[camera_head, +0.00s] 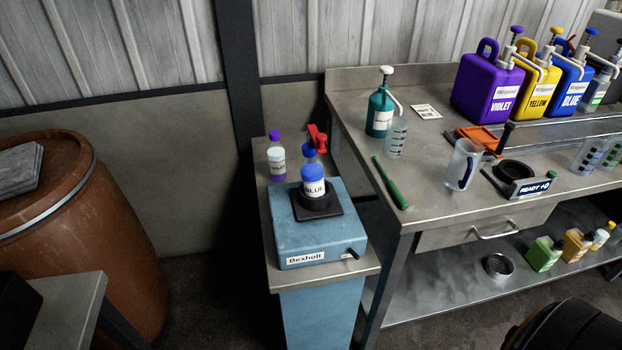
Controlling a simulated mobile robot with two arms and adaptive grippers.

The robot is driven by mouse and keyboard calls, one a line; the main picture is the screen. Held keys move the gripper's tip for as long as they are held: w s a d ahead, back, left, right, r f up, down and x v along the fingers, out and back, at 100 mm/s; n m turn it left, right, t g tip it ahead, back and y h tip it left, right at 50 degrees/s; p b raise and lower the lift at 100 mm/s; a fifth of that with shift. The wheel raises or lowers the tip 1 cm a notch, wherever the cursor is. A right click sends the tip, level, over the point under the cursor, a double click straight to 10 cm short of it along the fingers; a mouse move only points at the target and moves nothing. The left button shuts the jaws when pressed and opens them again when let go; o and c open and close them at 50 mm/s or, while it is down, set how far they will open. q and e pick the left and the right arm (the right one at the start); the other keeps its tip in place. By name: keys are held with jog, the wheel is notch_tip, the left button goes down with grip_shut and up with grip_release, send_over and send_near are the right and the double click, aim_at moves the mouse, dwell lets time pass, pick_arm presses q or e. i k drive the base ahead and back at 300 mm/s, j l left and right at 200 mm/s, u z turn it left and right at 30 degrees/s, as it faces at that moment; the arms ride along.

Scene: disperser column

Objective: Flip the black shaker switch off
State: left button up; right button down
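The shaker (318,232) is a pale blue box labelled Bexholt on a narrow metal-topped stand. Its small black switch (352,254) sticks out at the lower right of the front face, near the stand's right edge. The switch is too small to tell whether it is on or off. A bottle labelled BLUE (314,187), with blue contents, stands upright in the black holder (318,208) on top of the shaker. Neither of my grippers is in view.
A purple-capped bottle (276,160) and a red tool (318,138) are behind the shaker. A workbench (425,205) with a green rod (390,184), a teal pump bottle (380,110) and jugs stands right. A brown barrel (90,250) is left. Space before the switch looks clear.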

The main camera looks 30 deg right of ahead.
aim_at(351, 251)
jog(key=z, duration=1.2)
